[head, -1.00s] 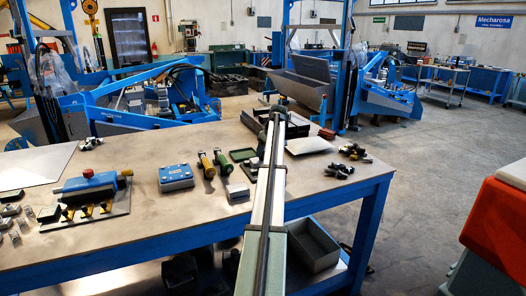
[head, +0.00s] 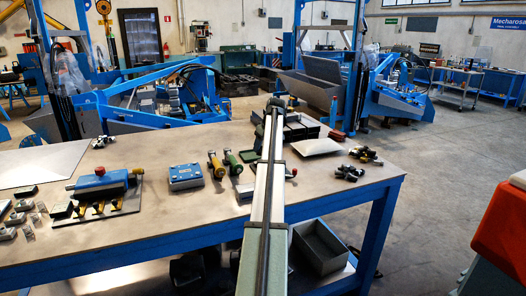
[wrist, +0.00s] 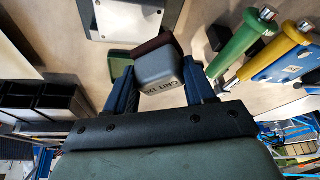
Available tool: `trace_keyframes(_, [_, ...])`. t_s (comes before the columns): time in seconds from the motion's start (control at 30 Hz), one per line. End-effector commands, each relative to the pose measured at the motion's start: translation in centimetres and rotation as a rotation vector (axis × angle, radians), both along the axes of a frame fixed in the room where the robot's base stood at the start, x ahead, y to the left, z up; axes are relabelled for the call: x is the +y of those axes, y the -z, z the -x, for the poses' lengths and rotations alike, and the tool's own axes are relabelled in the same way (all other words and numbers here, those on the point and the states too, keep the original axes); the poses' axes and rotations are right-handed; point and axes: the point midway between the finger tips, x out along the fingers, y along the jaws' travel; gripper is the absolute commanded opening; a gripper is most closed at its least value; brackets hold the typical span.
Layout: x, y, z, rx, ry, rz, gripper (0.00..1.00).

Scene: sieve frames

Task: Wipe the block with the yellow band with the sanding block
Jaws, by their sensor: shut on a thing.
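The sanding block is a grey block (wrist: 157,75) with dark lettering and a dark red-brown layer on its far side. In the wrist view, my gripper (wrist: 160,84) is shut on it, with a blue finger on each side. I cannot tell whether it touches anything below. In the head view my arm hides the gripper and the held block. I cannot make out a yellow band on any block. Small grey blocks (head: 16,218) sit at the left of the bench, too small to tell their markings.
A blue box (head: 186,175), a yellow-handled tool (head: 216,166) and a green-handled tool (head: 233,162) stand left of my arm. A green tray (wrist: 122,62) lies beside the held block. Black bins (wrist: 48,103) are at the wrist view's left. A pale pad (head: 319,147) lies right of my arm.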

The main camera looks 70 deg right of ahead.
Motion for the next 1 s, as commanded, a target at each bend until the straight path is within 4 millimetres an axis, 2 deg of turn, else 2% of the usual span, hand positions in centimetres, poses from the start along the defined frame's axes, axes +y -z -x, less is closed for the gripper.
trace_keyframes(0.47, [0.0,-4.1,0.0,-0.001,0.0,0.0,0.3])
trace_keyframes(0.87, [0.1,-4.3,-0.1,0.0,0.0,0.0,0.3])
trace_keyframes(1.0, [0.6,-4.2,-1.9,0.0,-0.003,0.0,0.3])
